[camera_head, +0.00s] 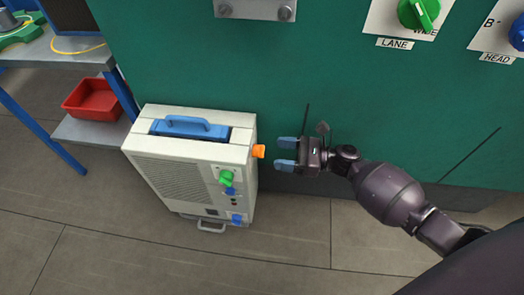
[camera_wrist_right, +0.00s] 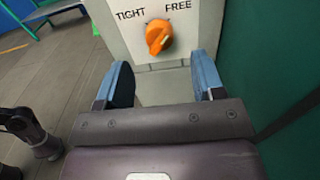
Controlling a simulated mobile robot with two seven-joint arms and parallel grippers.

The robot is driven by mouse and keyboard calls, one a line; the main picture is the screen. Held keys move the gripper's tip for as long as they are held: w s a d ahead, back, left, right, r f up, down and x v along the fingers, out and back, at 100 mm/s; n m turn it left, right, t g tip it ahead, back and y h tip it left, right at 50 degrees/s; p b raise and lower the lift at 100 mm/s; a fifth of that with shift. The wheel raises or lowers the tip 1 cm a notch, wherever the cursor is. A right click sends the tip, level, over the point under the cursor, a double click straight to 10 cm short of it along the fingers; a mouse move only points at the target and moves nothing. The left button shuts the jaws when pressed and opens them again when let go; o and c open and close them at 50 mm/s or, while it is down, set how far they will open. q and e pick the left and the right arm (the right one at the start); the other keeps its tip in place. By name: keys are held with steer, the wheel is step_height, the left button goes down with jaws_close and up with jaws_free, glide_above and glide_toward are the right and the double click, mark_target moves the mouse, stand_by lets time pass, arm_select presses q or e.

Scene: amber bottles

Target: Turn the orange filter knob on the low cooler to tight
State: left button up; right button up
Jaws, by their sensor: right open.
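The low cooler (camera_head: 180,175) is a cream-white box standing on the floor against the green wall. Its orange filter knob (camera_head: 258,151) sticks out of its right side. In the right wrist view the orange knob (camera_wrist_right: 159,37) sits below the printed words TIGHT, on the left, and FREE, on the right. Its grip slants from upper right to lower left; I cannot tell which end is the pointer. My right gripper (camera_head: 284,153) is open and empty, a short gap to the right of the knob. Its blue fingers (camera_wrist_right: 163,75) straddle the line to the knob without touching it. My left gripper is not in view.
The green wall (camera_head: 330,80) is close behind my right gripper. A blue-legged bench with a red bin (camera_head: 93,101) stands left. Floor in front is clear.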

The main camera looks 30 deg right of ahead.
mark_target(263, 150)
steer(key=shift+b+x, duration=0.45)
steer(key=shift+x, duration=2.3)
steer(key=c, duration=0.9)
